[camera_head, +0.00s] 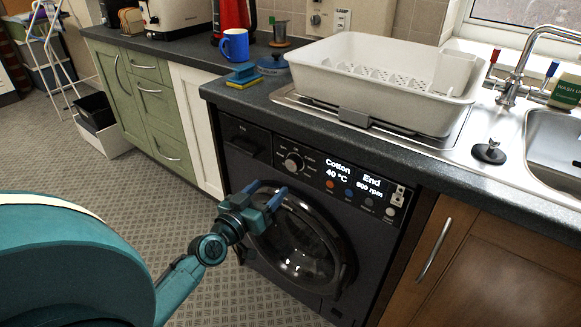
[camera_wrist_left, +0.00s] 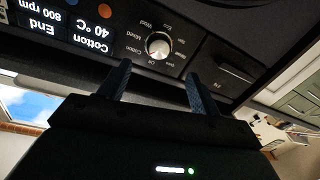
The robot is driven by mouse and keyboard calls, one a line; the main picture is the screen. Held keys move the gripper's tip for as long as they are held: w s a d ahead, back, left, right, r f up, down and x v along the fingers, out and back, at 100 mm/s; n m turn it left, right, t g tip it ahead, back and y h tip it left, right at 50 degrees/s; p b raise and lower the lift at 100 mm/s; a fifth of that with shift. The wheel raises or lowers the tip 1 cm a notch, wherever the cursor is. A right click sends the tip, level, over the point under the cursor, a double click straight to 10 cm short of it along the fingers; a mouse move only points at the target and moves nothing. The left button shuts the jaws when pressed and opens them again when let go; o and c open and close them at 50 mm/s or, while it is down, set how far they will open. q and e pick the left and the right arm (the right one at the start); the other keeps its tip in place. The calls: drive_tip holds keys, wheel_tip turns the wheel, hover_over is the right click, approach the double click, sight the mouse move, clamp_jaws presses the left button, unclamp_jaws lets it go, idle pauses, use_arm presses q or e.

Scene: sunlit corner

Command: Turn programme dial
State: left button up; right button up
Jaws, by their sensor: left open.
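The programme dial (camera_head: 293,162) is a round silver knob on the upper front panel of the dark washing machine (camera_head: 250,200). The lit display (camera_head: 352,177) beside it reads Cotton, 40 °C, End and 800 rpm. My left gripper (camera_head: 267,194) is open and empty in front of the machine, below and left of the dial in the head view. In the left wrist view the dial (camera_wrist_left: 158,46) shows upside down, ahead of and between the two blue fingers (camera_wrist_left: 156,88), apart from them. My right gripper is not in view.
The round machine door (camera_head: 300,245) lies just below my left gripper. The worktop edge (camera_head: 270,118) juts above the panel, with a white dish tub (camera_head: 330,80) on it. A wooden cupboard (camera_head: 500,270) stands to the right.

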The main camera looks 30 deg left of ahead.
sight(291, 167)
use_arm(q)
drive_tip(key=w, duration=0.9)
drive_tip(key=shift+w+d, duration=0.1)
drive_tip(key=shift+w, duration=0.2)
drive_tip(key=c, duration=1)
drive_tip(key=shift+o, duration=0.2)
